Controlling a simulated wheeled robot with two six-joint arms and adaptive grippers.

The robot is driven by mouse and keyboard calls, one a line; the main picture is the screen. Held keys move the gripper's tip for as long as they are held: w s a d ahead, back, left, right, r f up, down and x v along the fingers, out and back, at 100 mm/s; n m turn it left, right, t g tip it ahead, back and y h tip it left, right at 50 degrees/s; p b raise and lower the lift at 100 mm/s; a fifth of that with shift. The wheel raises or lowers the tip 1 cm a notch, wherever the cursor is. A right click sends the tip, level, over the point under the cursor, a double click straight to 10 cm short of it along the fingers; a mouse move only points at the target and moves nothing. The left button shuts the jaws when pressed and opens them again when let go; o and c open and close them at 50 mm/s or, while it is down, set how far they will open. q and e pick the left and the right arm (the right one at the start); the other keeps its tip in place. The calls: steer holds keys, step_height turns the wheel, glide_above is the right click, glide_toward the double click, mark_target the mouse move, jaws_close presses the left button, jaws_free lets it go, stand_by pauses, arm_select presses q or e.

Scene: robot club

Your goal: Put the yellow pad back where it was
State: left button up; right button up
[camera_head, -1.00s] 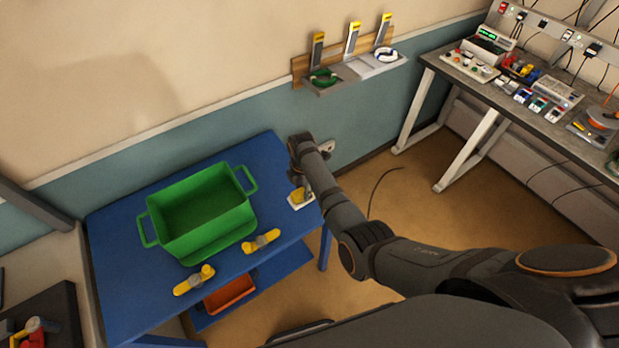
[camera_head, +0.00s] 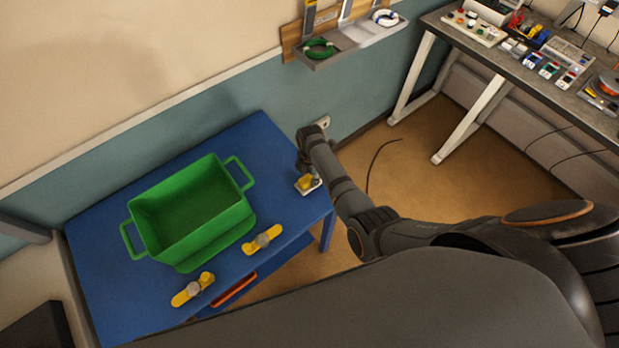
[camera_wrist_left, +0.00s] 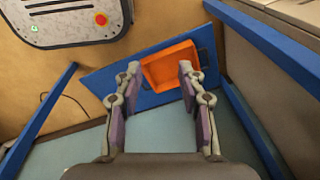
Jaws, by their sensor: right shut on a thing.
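The yellow pad (camera_head: 304,183), a small yellow piece with a pale edge, is at the right end of the blue table (camera_head: 95,235). My right gripper (camera_head: 314,182) is shut on it, partly hidden by my own arm. I cannot tell whether the pad touches the table top. My left gripper (camera_wrist_left: 160,80) is open and empty in the left wrist view, with an orange tray (camera_wrist_left: 172,66) beyond its fingers. The left gripper does not show in the head view.
A green crate (camera_head: 190,215) stands on the blue table. Two yellow-and-grey pieces (camera_head: 193,288) (camera_head: 262,240) lie in front of it. A wall shelf (camera_head: 345,45) holds green and white rings. A workbench (camera_head: 515,65) with devices stands at the right.

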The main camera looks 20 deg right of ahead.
mark_target(311, 178)
steer(key=shift+s+r, duration=0.1)
steer(key=shift+s, duration=0.25)
steer(key=o, duration=1.1)
steer(key=shift+d, duration=0.1)
steer(key=shift+r, duration=0.45)
arm_select(q)
steer(key=shift+s+f, duration=0.1)
steer(key=shift+s, duration=0.55)
arm_select(e)
step_height(311, 178, up, 11)
steer(key=shift+r, duration=0.15)
